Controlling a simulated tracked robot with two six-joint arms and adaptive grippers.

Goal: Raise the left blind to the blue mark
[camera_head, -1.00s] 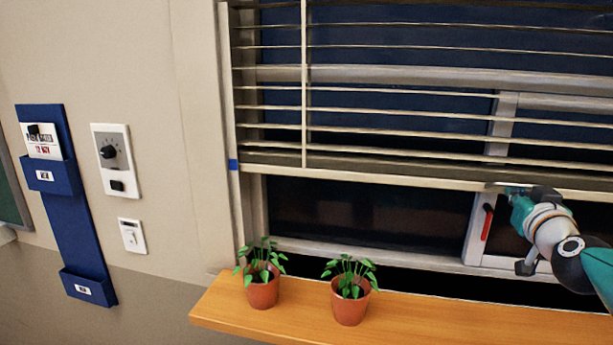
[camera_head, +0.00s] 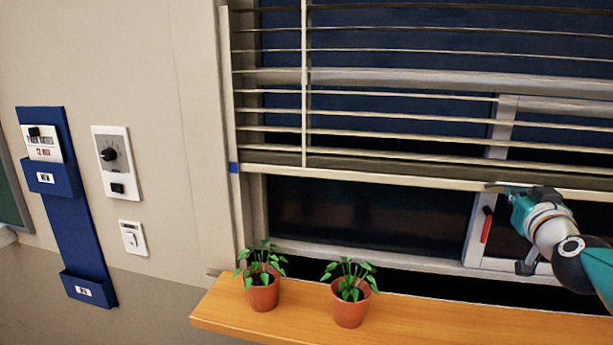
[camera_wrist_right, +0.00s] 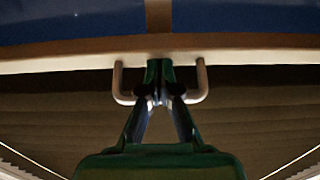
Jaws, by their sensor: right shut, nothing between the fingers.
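The blind's pale bottom rail (camera_head: 370,178) hangs across the window, with spaced slats above it. Its left end is level with the blue mark (camera_head: 234,168) on the side of the window frame. My right gripper (camera_head: 497,188) is at the rail's underside, toward the right. In the right wrist view, a U-shaped handle (camera_wrist_right: 204,84) is fixed to the rail (camera_wrist_right: 70,57). My right gripper's fingers (camera_wrist_right: 160,72) are shut together within the handle's span, with nothing between them. Whether they touch the handle's bar is unclear. My left gripper is out of view.
Two potted plants (camera_head: 263,292) (camera_head: 350,306) stand on the wooden sill (camera_head: 430,325) below the blind. A red window handle (camera_head: 486,226) is just left of my right gripper. A dial panel (camera_head: 117,163), a switch (camera_head: 132,238) and a blue document holder (camera_head: 70,230) are on the left wall.

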